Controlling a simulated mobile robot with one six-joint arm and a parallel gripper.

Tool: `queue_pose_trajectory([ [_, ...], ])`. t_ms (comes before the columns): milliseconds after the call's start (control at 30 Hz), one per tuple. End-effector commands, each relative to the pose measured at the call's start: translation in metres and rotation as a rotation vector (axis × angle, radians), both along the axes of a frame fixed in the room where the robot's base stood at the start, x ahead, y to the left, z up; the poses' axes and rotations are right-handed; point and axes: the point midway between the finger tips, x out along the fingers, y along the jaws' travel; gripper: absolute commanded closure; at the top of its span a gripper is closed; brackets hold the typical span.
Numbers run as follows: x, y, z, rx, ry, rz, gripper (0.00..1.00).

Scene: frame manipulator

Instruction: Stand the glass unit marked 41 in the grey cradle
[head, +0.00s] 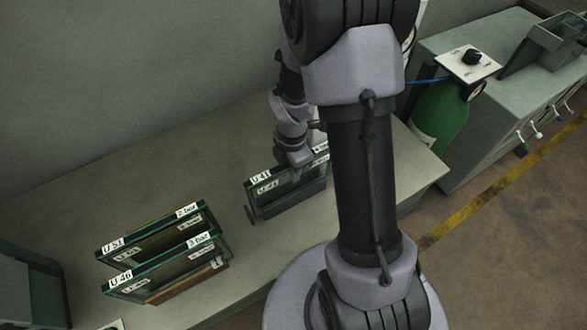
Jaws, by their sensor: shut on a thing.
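The glass unit marked U 41 (260,178) stands upright on edge near the middle of the pale bench. It is a clear pane unit with a dark green edge and white labels along its top. My arm covers its right end. My gripper (293,160) reaches down from above and is shut on its top edge; the fingertips are small and partly hidden. A dark grey frame (252,212) shows around the unit's lower left end. I cannot tell whether it is the grey cradle or whether it bears the unit's weight.
Glass units U 51 (112,249) and U 46 (120,280) stand side by side at the left, with wooden parts beneath. Bench between the units is clear.

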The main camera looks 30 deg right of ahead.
Motion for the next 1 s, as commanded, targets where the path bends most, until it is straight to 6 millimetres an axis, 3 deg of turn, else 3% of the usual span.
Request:
queue_pose_trajectory([
  [467, 0.0002, -0.0001, -0.0057, 0.000, -0.001, 0.000, 1.00],
  [500, 0.0002, 0.0000, -0.0058, 0.000, -0.001, 0.000, 0.78],
  [633, 0.0001, 0.0000, -0.0058, 0.000, 0.000, 0.000, 0.55],
  [900, -0.0003, 0.0001, -0.0057, 0.000, 0.001, 0.000, 0.55],
  [1000, 0.0003, -0.0001, 0.0032, 0.000, -0.001, 0.001, 0.55],
])
